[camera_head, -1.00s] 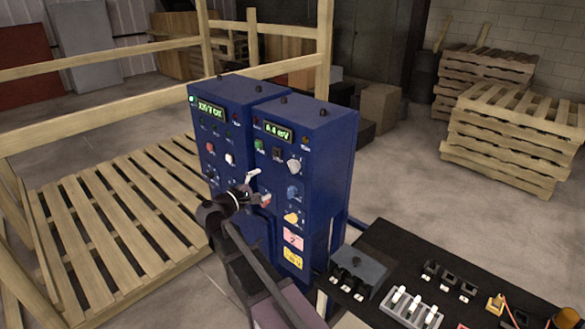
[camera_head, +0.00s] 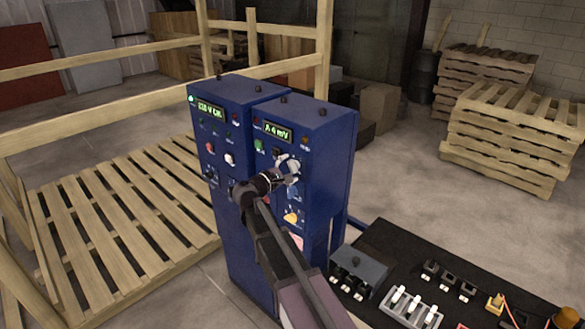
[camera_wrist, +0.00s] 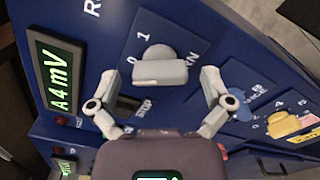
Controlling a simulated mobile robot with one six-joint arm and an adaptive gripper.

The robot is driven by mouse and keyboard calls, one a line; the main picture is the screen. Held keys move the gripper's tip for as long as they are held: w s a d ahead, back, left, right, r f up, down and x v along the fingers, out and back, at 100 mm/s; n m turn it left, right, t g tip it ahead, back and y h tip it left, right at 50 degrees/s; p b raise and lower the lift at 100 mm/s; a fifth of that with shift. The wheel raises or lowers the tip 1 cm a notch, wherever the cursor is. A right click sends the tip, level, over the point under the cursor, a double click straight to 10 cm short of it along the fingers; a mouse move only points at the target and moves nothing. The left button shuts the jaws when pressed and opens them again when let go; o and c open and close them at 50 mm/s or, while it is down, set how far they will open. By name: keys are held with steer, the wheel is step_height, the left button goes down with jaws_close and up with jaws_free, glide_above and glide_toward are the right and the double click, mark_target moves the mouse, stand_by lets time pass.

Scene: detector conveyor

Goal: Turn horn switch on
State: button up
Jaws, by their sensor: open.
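A white-grey rotary switch (camera_wrist: 160,66) is on the blue front panel in the wrist view, with 0 and 1 marked beside it. In the head view my gripper (camera_head: 286,171) is at the right blue cabinet (camera_head: 336,160), covering much of the switch. A blue knob (camera_wrist: 238,108) and a yellow knob (camera_wrist: 284,124) are to its right in the wrist view.
The left blue cabinet (camera_head: 240,250) stands beside the right one. A lit green display (camera_wrist: 58,72) is left of the switch in the wrist view. A dark table (camera_head: 400,260) with a row of white switches (camera_head: 410,306) is at front right. A wooden pallet (camera_head: 130,215) lies left.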

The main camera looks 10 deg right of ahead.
steer(key=shift+w+d, duration=0.3)
steer(key=shift+d, duration=0.1)
steer(key=c, duration=1.1)
steer(key=shift+m, duration=0.4)
steer(key=m, duration=1.1)
steer(key=shift+f, duration=0.1)
